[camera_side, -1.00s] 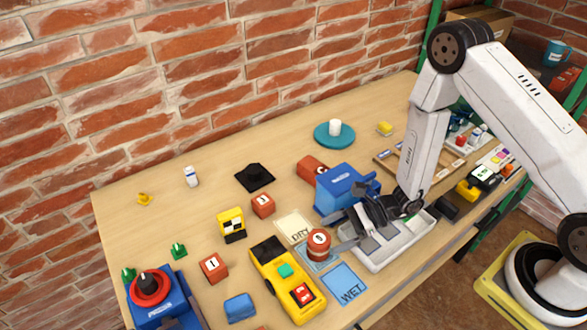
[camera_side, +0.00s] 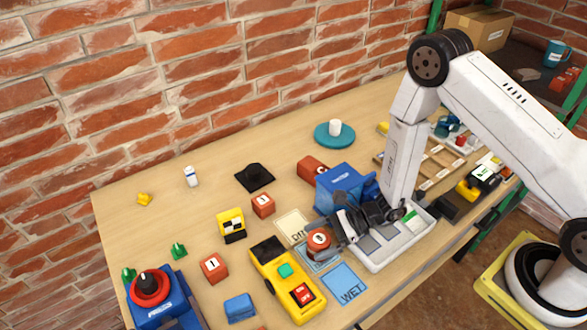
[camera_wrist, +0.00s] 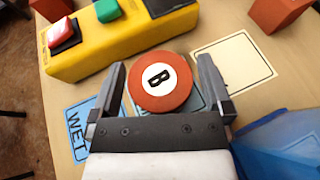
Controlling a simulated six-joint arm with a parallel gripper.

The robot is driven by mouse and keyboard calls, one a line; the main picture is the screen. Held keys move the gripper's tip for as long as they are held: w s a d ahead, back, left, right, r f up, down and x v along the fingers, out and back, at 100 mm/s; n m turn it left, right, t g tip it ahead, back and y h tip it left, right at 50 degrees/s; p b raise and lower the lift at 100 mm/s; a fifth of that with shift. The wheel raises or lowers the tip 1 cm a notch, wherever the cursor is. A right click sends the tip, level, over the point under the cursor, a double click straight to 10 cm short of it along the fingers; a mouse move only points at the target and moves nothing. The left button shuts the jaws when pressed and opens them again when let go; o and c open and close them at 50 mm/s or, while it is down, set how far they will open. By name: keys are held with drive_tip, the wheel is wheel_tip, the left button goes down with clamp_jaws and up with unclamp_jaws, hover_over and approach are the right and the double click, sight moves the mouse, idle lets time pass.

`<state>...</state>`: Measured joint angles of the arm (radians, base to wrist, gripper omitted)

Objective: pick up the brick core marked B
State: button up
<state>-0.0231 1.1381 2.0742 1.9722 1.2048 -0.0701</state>
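The brick core marked B (camera_side: 319,240) is a short red cylinder with a white top label. It stands upright on a blue card between the WET card (camera_side: 345,285) and the pale DRY card (camera_side: 293,226). In the wrist view the core (camera_wrist: 160,92) shows its B clearly, between the two dark fingers. My gripper (camera_wrist: 162,76) is open, with one finger on each side of the core and visible gaps to it. In the side view my gripper (camera_side: 338,232) is at the core's right side, and its near parts partly overlap the card.
A blue machine (camera_side: 338,186) stands close behind my gripper. A yellow unit with buttons (camera_side: 285,282) is left of the core. A grey-white tray (camera_side: 390,247) lies under my wrist. Red blocks (camera_side: 263,205) and a blue press (camera_side: 160,308) stand further left.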

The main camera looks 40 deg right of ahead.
sight(319, 238)
drive_tip(key=c, duration=1.3)
drive_tip(key=shift+r, duration=0.1)
drive_tip(key=shift+r, duration=4.9)
